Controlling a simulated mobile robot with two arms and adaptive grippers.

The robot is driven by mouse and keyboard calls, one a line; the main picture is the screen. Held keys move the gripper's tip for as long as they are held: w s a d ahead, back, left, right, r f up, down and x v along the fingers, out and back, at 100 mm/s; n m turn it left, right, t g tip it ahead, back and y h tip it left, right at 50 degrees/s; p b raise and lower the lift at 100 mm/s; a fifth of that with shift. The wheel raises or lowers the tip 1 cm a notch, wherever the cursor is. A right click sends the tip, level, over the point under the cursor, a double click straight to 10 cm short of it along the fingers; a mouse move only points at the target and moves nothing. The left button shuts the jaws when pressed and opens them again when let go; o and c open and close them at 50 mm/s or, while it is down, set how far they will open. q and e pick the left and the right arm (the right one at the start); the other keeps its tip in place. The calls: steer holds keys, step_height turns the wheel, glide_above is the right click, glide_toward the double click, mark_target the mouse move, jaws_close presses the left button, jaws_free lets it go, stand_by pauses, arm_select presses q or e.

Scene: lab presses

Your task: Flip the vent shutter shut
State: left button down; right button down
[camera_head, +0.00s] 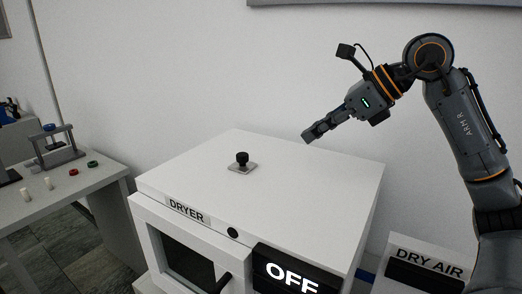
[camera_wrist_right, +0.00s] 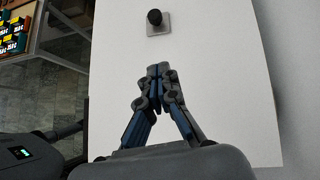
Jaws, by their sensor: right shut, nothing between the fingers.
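A white box labelled DRYER (camera_head: 187,210) stands in the middle of the head view. On its top is a small metal plate with a black knob (camera_head: 242,159), which looks like the vent shutter. The knob also shows at the top of the right wrist view (camera_wrist_right: 154,17). I cannot tell from these frames whether the vent is open or shut. My right gripper (camera_head: 309,137) is shut and empty, above the dryer top and to the right of the knob, apart from it. Its closed fingertips (camera_wrist_right: 158,70) point toward the knob in the wrist view. My left gripper is not in view.
The dryer front has a dark window (camera_head: 187,251) and a lit OFF display (camera_head: 292,277). A DRY AIR unit (camera_head: 430,257) stands at the right. A side table (camera_head: 75,190) with a small press is at the left. The rest of the dryer top is bare.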

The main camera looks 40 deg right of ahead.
steer(key=p, duration=0.3)
glide_toward(245, 163)
steer(key=f, duration=0.2)
steer(key=shift+s+d+f, duration=0.2)
steer(key=shift+s+f, duration=0.1)
steer(key=w+p, duration=0.1)
steer(key=w+a+p, duration=0.1)
steer(key=w, duration=0.1)
steer(key=shift+a+f+p, duration=0.25)
steer(key=shift+p, duration=0.15)
steer(key=shift+w+a+f, duration=0.15)
steer(key=shift+w+a, duration=0.2)
steer(key=shift+w+f, duration=0.1)
steer(key=shift+p, duration=0.3)
